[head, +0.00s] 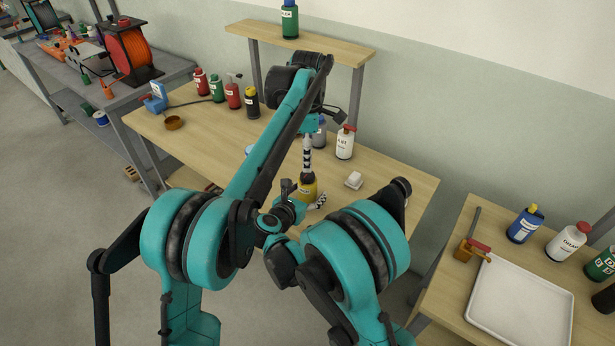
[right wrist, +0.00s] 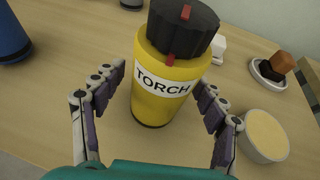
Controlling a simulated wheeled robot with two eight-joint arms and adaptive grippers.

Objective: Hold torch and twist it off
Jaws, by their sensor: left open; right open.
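The yellow torch (head: 308,190) stands upright on the wooden table in the head view, partly hidden by my arms. In the right wrist view the torch (right wrist: 162,88) shows a TORCH label and a black ridged cap (right wrist: 184,25), with red marks on the cap and near its lower edge. My right gripper (right wrist: 165,88) is open, one finger on each side of the torch body, with visible gaps. It also shows low beside the torch in the head view (head: 310,203). My left gripper (head: 307,168) points down from above, just over the torch's top; its exact gap to the cap is unclear.
A white block (head: 354,180) and a white bottle (head: 345,142) stand right of the torch. Several bottles line the table's back left. In the right wrist view, a bowl (right wrist: 264,135) is right of the torch and a blue object (right wrist: 12,38) is far left.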

